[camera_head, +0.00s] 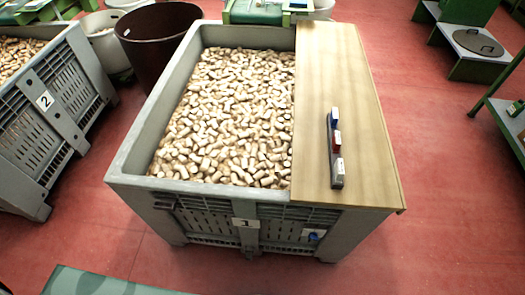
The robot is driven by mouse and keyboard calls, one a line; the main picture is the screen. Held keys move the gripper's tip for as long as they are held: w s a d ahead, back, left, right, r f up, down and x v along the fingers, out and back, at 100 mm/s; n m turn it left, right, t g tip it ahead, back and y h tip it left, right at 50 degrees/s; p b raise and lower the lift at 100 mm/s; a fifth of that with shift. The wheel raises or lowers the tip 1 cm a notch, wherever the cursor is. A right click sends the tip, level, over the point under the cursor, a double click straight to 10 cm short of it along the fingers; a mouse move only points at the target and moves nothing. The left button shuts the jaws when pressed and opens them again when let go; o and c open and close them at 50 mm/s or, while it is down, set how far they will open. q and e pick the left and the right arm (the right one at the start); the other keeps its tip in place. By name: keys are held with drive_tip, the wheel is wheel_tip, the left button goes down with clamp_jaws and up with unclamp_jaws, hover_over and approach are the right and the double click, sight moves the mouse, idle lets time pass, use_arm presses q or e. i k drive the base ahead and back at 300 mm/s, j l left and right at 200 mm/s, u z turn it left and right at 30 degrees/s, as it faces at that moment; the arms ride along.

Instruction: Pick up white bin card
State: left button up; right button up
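A large grey crate (130,160) full of cork stoppers (225,120) stands in the middle. A wooden board (350,85) covers its right part. On the board lies a narrow dark holder (335,183) with three small pieces in a row: a blue-and-white one (335,114) at the far end, a red-and-white one (336,141) in the middle and a white one (339,167) at the near end. Which of these is the white bin card, I cannot tell for certain. Neither gripper is in view.
A second crate (60,125) with a card (45,100) marked 2 stands at left. A dark brown tub (150,50) and a white bucket (108,47) stand behind. Green-framed furniture (480,70) is at right. Red floor (450,230) is clear at front right.

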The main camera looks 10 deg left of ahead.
sight(339, 166)
drive_tip(key=u, duration=1.45)
drive_tip(key=z, duration=2.05)
drive_tip(key=u, duration=0.55)
drive_tip(key=l+u, duration=0.35)
drive_tip(key=i+l+u, duration=0.1)
drive_tip(key=l+u, duration=0.6)
